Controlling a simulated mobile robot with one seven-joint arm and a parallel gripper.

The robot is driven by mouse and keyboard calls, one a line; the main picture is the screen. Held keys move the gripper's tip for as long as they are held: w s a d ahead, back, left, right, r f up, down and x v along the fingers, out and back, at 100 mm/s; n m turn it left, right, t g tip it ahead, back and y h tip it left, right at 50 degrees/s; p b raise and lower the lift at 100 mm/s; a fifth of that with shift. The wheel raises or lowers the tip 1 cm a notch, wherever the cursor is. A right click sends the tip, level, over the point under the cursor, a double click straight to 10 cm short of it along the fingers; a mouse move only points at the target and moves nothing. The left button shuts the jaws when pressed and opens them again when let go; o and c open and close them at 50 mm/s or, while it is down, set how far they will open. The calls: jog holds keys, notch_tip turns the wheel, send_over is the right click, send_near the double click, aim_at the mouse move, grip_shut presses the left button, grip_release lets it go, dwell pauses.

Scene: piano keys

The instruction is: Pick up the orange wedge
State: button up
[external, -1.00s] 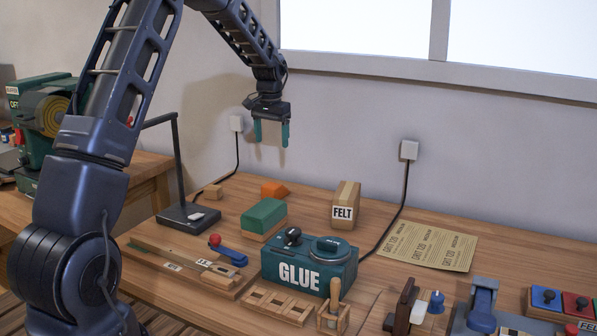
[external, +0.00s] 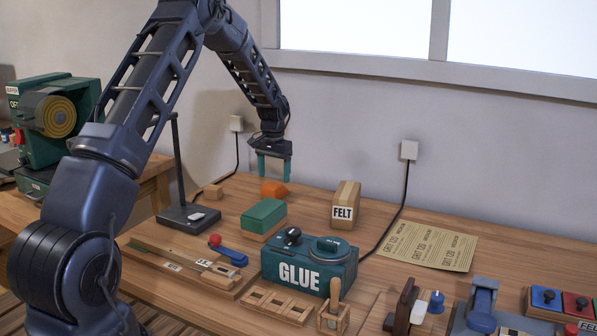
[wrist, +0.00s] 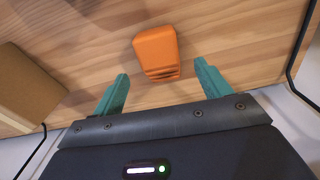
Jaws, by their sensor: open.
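The fingers do not appear to touch the wedge.
The FELT box (external: 346,205) stands to the right of the wedge. A lamp stand (external: 187,214) and the GLUE box (external: 309,266) are nearby.

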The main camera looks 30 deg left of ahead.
aim_at(274, 185)
notch_tip(274, 185, down, 5)
jog(key=shift+s, duration=0.1)
jog(key=c, duration=1.2)
